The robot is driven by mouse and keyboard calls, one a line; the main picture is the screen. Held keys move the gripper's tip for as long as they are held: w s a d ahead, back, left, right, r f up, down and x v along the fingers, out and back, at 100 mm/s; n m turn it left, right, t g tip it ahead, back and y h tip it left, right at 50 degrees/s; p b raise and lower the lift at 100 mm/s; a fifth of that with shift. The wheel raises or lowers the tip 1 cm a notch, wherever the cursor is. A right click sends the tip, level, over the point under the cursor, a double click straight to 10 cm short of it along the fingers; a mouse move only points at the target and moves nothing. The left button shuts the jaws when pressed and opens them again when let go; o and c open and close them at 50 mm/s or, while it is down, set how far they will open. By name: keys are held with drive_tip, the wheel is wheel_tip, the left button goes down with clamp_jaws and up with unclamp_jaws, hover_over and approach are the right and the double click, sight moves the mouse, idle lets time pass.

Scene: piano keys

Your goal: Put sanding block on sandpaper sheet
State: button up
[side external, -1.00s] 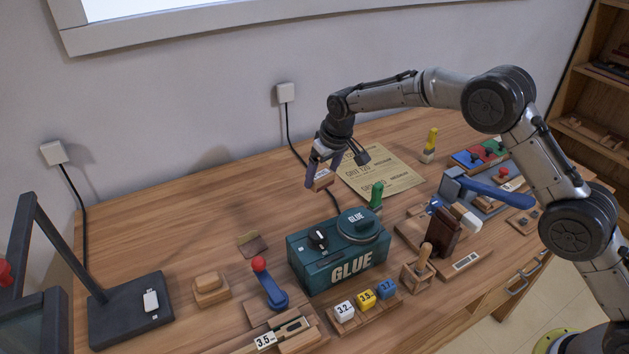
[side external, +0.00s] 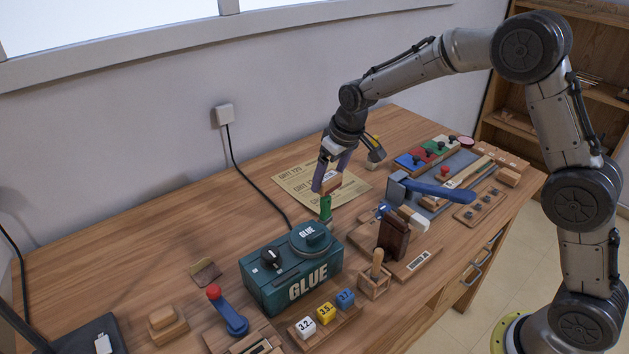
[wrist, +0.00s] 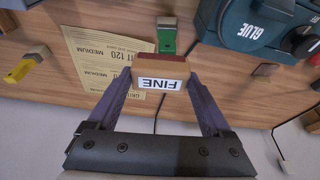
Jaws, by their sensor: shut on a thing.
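My gripper (side external: 328,180) is shut on the sanding block (side external: 331,186), a small wooden block. In the wrist view, the block (wrist: 163,68) sits between both fingers and shows a white label reading FINE. The sandpaper sheet (side external: 292,181) is a tan printed sheet lying flat on the bench. In the side view the block appears in front of the sheet's middle to near part, held up off the bench. In the wrist view the sheet (wrist: 88,62) shows beyond and left of the block, which covers part of its edge.
A green-handled tool (side external: 325,207) stands close to the sheet's near edge, just below the block in the picture. The teal glue box (side external: 290,272) is nearer the camera. A yellow-topped piece (side external: 375,155) stands right of the sheet. A blue-handled hammer (side external: 430,190) lies further right.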

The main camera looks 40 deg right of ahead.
drive_tip(key=s+d+m, duration=0.1)
drive_tip(key=d, duration=0.8)
drive_tip(key=w+f, duration=0.3)
drive_tip(key=w, duration=0.1)
drive_tip(key=w+d+f, duration=0.1)
drive_tip(key=w+f, duration=0.2)
drive_tip(key=w, duration=0.2)
drive_tip(key=w+d+f, duration=0.1)
drive_tip(key=w+f, duration=0.2)
drive_tip(key=w, duration=0.1)
drive_tip(key=shift+w+f, duration=0.25)
drive_tip(key=shift+f, duration=1.6)
drive_tip(key=shift+f, duration=0.1)
drive_tip(key=o, duration=1.1)
drive_tip(key=shift+o, duration=0.2)
